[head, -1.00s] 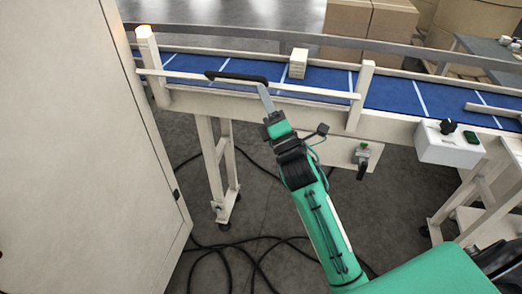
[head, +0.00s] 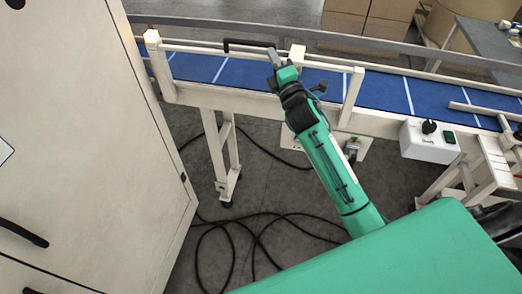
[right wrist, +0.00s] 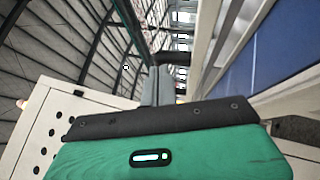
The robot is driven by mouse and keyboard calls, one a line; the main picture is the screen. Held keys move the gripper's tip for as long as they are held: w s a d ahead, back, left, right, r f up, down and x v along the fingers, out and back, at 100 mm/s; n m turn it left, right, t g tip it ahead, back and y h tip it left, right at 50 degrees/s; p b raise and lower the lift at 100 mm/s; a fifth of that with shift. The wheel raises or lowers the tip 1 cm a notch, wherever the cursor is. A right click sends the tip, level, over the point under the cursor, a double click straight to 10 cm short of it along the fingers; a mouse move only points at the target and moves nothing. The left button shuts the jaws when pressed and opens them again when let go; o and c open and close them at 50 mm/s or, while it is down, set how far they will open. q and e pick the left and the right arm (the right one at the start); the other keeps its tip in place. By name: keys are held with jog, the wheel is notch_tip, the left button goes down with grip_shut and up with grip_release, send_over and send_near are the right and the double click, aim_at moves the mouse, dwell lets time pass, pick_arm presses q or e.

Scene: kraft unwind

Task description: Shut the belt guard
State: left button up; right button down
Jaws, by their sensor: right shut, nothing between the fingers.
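The belt guard (head: 205,48) is a pale rail along the near side of the blue conveyor belt (head: 385,90), level with the upper part of its two posts. A black bar handle (head: 248,42) sits on it. My right gripper (head: 272,54) is shut and empty, with its tips at the right end of the handle; I cannot tell whether they touch. In the right wrist view its grey fingers (right wrist: 157,86) point away, near a dark bar. My left gripper is not in view.
A large cream cabinet (head: 95,120) fills the left. A control box (head: 430,139) with a black knob is at the right. Black cables (head: 262,222) lie on the floor below.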

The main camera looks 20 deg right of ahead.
jog(key=shift+w+d+r, duration=0.25)
jog(key=shift+w+d, duration=0.2)
jog(key=shift+w, duration=0.15)
jog(key=shift+w+d+r, duration=0.2)
jog(key=shift+w+d, duration=0.25)
jog(key=shift+w, duration=0.1)
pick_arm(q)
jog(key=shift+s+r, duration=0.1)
pick_arm(e)
jog(key=shift+r, duration=0.15)
